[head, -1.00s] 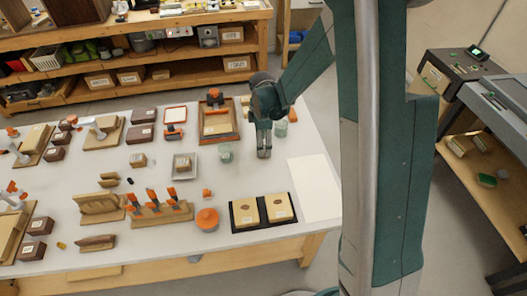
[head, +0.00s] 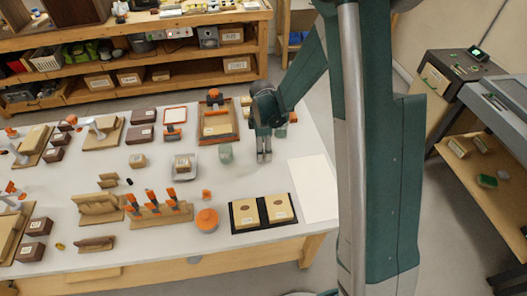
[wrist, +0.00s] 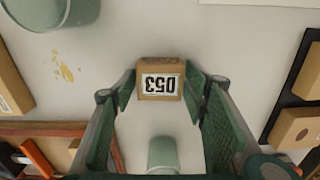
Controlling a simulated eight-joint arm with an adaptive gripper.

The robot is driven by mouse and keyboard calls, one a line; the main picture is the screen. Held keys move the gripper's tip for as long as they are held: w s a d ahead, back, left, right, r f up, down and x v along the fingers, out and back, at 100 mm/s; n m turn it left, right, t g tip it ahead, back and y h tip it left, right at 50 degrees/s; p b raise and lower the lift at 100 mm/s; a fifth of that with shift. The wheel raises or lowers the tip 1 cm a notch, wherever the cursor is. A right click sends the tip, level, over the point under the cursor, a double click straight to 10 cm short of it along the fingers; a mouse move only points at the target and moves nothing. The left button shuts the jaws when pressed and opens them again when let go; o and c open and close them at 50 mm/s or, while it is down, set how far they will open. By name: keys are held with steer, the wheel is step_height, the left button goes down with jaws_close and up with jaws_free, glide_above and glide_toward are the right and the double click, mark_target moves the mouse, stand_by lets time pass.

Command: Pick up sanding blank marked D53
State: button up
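The sanding blank marked D53 (wrist: 160,80) is a small tan wooden block with a white label, which reads upside down in the wrist view. My gripper (wrist: 160,92) has one green finger on each side of the block, with the tips very close to its sides. I cannot tell whether they press on it. In the head view my gripper (head: 264,156) points down low over the table, between two greenish cups, and the block is hidden there by the fingers.
One cup (head: 225,153) stands just left of my gripper; it also shows between the fingers in the wrist view (wrist: 163,153). A black tray (head: 263,212) with two tan boards lies toward the front. A white sheet (head: 315,188) lies to the right. A grey dish (head: 185,164) sits further left.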

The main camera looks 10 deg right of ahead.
steer(key=c, duration=0.6)
steer(key=shift+r+p, duration=0.8)
steer(key=shift+r, duration=4.2)
